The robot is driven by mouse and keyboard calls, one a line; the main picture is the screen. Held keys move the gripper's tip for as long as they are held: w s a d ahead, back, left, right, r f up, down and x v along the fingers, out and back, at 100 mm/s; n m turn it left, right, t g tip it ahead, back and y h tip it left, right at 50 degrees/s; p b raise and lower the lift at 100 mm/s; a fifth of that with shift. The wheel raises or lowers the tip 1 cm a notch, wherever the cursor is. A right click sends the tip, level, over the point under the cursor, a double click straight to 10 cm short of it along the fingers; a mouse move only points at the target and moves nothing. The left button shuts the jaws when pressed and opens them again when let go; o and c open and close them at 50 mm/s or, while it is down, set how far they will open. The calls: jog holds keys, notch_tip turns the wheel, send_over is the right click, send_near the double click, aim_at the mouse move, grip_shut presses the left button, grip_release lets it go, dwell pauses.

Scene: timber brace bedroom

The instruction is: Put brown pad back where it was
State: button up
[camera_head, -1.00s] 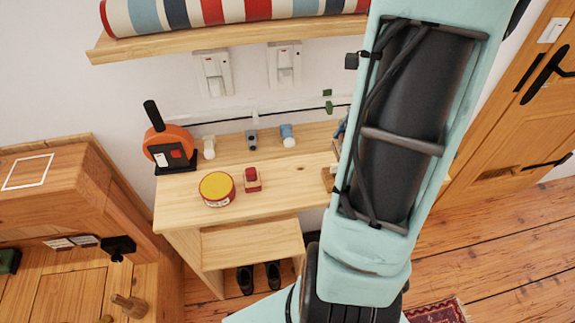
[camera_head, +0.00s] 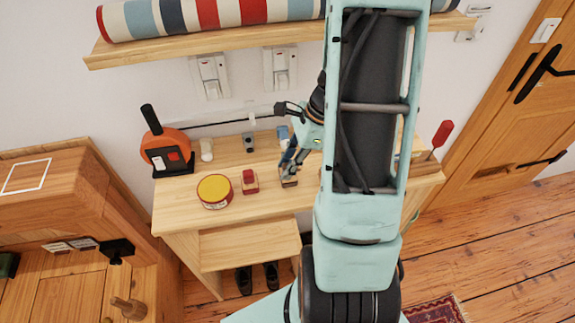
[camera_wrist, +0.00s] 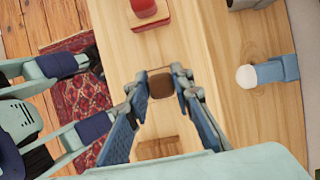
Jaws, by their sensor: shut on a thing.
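The brown pad (camera_wrist: 161,84) is between the two fingertips of my gripper (camera_wrist: 158,78) in the wrist view, and the fingers are shut on it. In the head view the gripper (camera_head: 291,167) is low over the light wooden desk (camera_head: 240,215), right of a small red-topped block. The pad shows there as a small brown piece (camera_head: 289,183) under the fingers, partly hidden. I cannot tell whether it touches the desk.
On the desk stand a round yellow-topped tin (camera_head: 214,189), the red block (camera_head: 249,181), an orange device (camera_head: 165,148) and several small fittings along the back. A shelf (camera_head: 250,37) with a striped roll hangs above. A white outlined square (camera_head: 27,177) marks the left cabinet's top.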

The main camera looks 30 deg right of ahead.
jog(key=shift+f, duration=0.25)
jog(key=o, duration=1)
jog(key=v, duration=1.2)
jog(key=shift+s, duration=0.1)
